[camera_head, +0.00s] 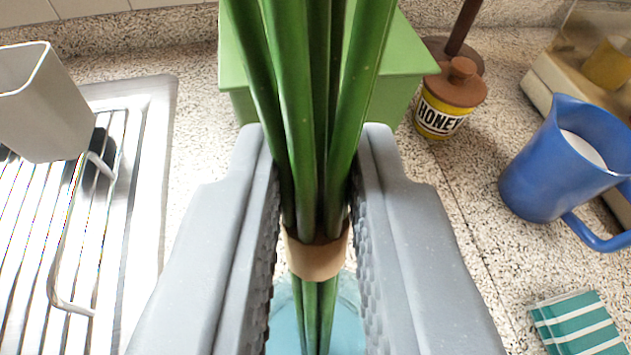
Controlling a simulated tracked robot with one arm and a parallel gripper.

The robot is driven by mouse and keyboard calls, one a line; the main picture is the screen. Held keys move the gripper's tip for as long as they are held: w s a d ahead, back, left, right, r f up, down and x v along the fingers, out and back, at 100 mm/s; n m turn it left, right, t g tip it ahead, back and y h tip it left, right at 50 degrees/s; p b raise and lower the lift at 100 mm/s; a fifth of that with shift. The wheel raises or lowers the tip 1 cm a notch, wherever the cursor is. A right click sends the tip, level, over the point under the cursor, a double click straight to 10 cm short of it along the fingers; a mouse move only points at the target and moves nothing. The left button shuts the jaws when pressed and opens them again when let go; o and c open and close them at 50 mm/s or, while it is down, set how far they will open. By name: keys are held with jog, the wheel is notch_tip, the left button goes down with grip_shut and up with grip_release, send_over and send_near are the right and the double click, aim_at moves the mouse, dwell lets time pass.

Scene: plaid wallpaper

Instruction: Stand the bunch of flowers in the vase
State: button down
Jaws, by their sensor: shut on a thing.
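My gripper (318,160) is shut on the bunch of flowers (300,110), its ridged grey jaws on either side of the green stems. A brown band (318,258) wraps the stems between the jaws. The blossoms are out of the picture past the top edge. The lower stems run down below the band. Behind them, a pale blue, glassy round thing (349,318), likely the vase, shows between the jaws. The jaws hide most of it. I cannot tell whether the stem ends are inside it or only above it.
A green box (400,95) stands behind the stems. A honey jar (442,112) and a blue jug (545,165) stand to the right, with a striped cloth (580,325) at lower right. A metal draining rack (120,200) with a grey container (45,105) is left.

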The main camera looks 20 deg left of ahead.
aim_at(313, 289)
jog(key=shift+s+d+f+b, duration=0.15)
jog(key=shift+f+b, duration=0.75)
jog(key=shift+f, duration=1.1)
jog(key=c, duration=1.3)
grip_release()
jog(key=shift+s, duration=0.1)
jog(key=b+v, duration=0.1)
jog(key=v, duration=1.2)
jog(key=shift+s, duration=0.2)
jog(key=shift+d, duration=0.1)
jog(key=shift+r, duration=0.1)
